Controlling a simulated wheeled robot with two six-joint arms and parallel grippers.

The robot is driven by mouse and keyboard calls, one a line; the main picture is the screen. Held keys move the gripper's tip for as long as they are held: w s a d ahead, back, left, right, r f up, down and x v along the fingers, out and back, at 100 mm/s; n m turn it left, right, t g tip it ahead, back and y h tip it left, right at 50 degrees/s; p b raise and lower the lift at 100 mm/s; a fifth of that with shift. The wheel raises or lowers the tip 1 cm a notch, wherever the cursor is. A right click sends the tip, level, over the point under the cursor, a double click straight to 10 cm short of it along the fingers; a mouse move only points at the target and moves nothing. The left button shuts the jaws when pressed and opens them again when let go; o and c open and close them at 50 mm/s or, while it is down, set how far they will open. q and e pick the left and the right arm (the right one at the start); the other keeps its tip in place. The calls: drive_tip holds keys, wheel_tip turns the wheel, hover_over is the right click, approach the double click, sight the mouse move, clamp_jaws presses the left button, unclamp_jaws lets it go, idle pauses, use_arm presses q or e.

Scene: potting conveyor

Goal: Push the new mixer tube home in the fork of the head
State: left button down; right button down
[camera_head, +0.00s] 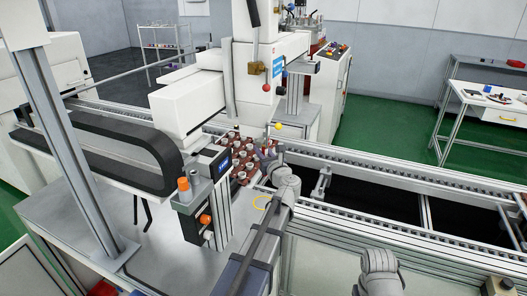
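The white dispensing head (265,62) hangs over the conveyor in the camera_head view, with a blue label and a brown block (257,69) on its front. A small red ball (266,87) shows below the label. The fork is too small to make out. My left gripper (268,154) is below the head, by the edge of the potted parts. Its fingers are small and partly hidden by my own wrist, so I cannot tell whether they are open. A yellow ball (278,126) shows just above it. I cannot make out the mixer tube.
Several reddish parts (240,176) stand in rows beside my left gripper. A stand with orange caps (183,184) and a display box are to the left. Conveyor rails (400,180) run to the right. A grey post rises at far left.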

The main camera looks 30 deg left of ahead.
use_arm(q)
drive_tip(key=shift+a, duration=0.3)
drive_tip(key=c, duration=0.7)
unclamp_jaws()
drive_tip(key=shift+o, duration=0.2)
drive_tip(key=v, duration=0.8)
